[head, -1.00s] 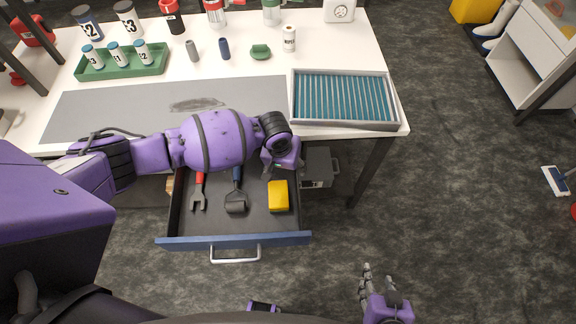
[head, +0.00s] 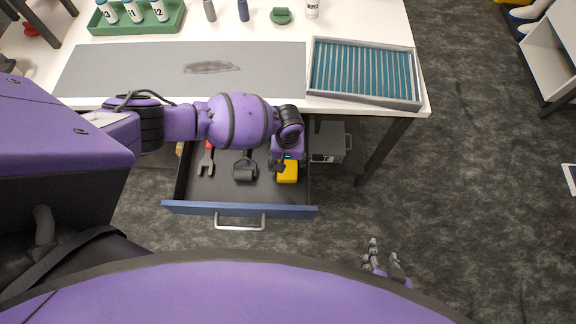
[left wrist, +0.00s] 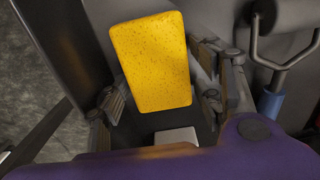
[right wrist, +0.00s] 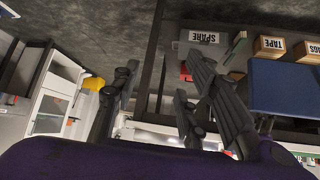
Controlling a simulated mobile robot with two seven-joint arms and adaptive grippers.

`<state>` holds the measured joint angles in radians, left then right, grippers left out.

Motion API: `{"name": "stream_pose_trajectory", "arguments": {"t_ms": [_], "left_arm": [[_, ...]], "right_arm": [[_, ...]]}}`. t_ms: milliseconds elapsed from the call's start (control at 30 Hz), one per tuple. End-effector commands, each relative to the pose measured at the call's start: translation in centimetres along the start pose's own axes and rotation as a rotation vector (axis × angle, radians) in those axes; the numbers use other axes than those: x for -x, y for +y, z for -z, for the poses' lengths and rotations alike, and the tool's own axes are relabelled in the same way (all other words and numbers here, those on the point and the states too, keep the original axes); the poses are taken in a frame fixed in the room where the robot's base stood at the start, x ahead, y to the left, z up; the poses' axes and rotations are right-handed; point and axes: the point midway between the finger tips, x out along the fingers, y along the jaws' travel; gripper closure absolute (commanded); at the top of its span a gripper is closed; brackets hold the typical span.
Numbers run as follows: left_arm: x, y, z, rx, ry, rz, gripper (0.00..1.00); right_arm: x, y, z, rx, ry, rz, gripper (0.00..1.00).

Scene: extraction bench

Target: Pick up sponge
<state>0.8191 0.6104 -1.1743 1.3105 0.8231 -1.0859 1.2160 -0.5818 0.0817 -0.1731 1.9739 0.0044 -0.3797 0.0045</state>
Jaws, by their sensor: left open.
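The yellow sponge (head: 288,172) lies in the right part of the open drawer (head: 240,210). In the left wrist view the sponge (left wrist: 151,62) sits between the spread fingers of my left gripper (left wrist: 160,95). The gripper is open. I cannot tell whether either finger touches the sponge. In the head view my left gripper (head: 287,160) is over the back edge of the sponge and hides part of it. My right gripper (head: 383,258) is open and empty above the floor, right of the drawer; it also shows in the right wrist view (right wrist: 155,85).
A roller (head: 245,170) and a red-handled fork-shaped tool (head: 206,162) lie left of the sponge in the drawer. A grey box (head: 330,142) stands right of the drawer under the bench. A tray with teal ribs (head: 362,72) sits on the bench above.

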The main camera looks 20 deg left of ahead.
Motion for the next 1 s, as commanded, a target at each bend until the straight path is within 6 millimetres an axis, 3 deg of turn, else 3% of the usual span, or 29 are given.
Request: {"name": "stream_pose_trajectory", "arguments": {"t_ms": [167, 433, 767, 1000], "left_arm": [[0.1, 0.0, 0.1, 0.000, 0.002, -0.001, 0.40], [0.1, 0.0, 0.1, 0.000, 0.002, -0.001, 0.72], [0.5, 0.0, 0.1, 0.000, 0.002, -0.001, 0.72], [3.7, 0.1, 0.3, 0.000, 0.006, -0.003, 0.72]], "right_arm": [[0.1, -0.1, -0.2, -0.007, -0.003, -0.002, 0.60], [0.2, 0.1, -0.9, -0.004, -0.015, -0.003, 0.60], [0.2, 0.4, -1.0, 0.008, -0.018, -0.002, 0.60], [0.4, 0.2, -0.1, 0.008, -0.007, 0.001, 0.60]]}}
